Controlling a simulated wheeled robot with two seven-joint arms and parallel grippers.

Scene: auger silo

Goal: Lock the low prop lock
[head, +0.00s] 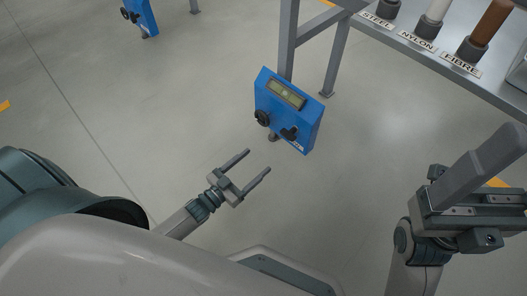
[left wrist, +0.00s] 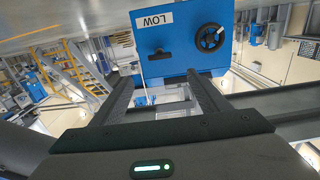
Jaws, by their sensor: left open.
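A blue box (head: 302,122) hangs by a grey frame post in the head view, with a display window (head: 287,94), a black handwheel (head: 262,117) and a dark lever (head: 289,133) on its face. In the left wrist view the blue box (left wrist: 180,40) bears an upside-down LOW label (left wrist: 153,19), with the handwheel (left wrist: 209,38) and the lever (left wrist: 160,54). My left gripper (head: 258,160) is open and empty, apart from the box and just below it in the head view.
A second blue box (head: 139,16) stands at the top left. A grey bench (head: 420,55) with STEEL, NYLON and FIBRE labels and rods is at the upper right, on grey legs (head: 336,62). The floor around the left gripper is clear.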

